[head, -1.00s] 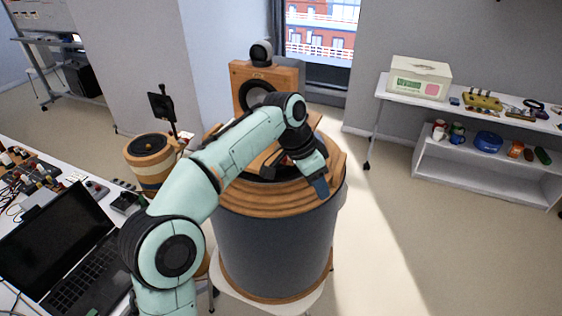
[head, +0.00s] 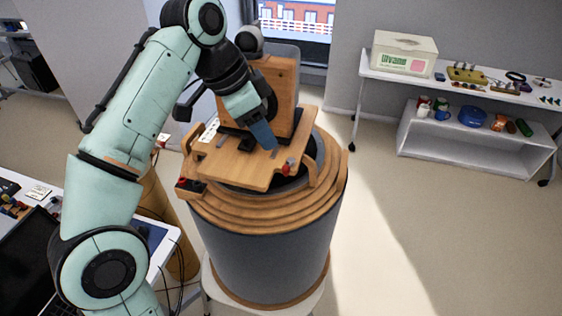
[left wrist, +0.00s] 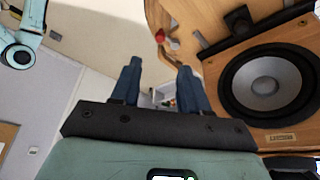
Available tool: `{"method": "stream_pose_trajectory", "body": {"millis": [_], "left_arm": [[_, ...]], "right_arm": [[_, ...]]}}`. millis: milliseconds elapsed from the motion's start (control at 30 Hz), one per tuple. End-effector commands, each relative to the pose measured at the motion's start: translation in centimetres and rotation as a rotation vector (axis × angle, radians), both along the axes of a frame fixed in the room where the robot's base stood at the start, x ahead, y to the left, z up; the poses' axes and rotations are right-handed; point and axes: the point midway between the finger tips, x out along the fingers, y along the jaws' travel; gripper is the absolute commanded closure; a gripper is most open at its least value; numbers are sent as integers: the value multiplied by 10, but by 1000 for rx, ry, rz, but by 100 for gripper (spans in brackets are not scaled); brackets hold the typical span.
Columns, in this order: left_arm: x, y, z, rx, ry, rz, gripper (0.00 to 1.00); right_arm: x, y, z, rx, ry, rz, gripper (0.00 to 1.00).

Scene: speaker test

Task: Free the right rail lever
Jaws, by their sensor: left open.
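A wooden board (head: 235,160) lies on the round wooden top of a big grey drum, with the speaker (head: 275,97) standing at its back. The lever with a red knob (head: 287,168) is at the board's right front edge. Another small red-knobbed part (head: 182,184) is at its left front corner. My left gripper (head: 266,138) is above the board in front of the speaker, fingers pointing down. In the left wrist view its fingers (left wrist: 160,66) are apart and empty; a red knob (left wrist: 160,37) shows beyond them, beside the speaker cone (left wrist: 264,84). My right gripper is out of view.
The grey drum (head: 265,245) stands on a white stool. A curved wooden handle (head: 309,155) rises at the board's right. A white shelf table (head: 480,98) with small items is at the right. A laptop (head: 30,245) is at lower left. The floor to the drum's right is clear.

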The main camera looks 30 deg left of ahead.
Motion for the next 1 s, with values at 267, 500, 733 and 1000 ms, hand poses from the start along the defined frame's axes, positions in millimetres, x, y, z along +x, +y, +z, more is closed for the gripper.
{"method": "stream_pose_trajectory", "body": {"millis": [267,500,733,1000], "left_arm": [[16,-14,-63,0,8,0,55],[28,-25,-96,0,4,0,55],[33,-28,-107,0,2,1,55],[33,-28,-107,-1,1,1,62]], "right_arm": [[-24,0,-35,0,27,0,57],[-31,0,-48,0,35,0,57],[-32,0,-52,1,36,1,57],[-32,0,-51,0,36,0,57]]}}
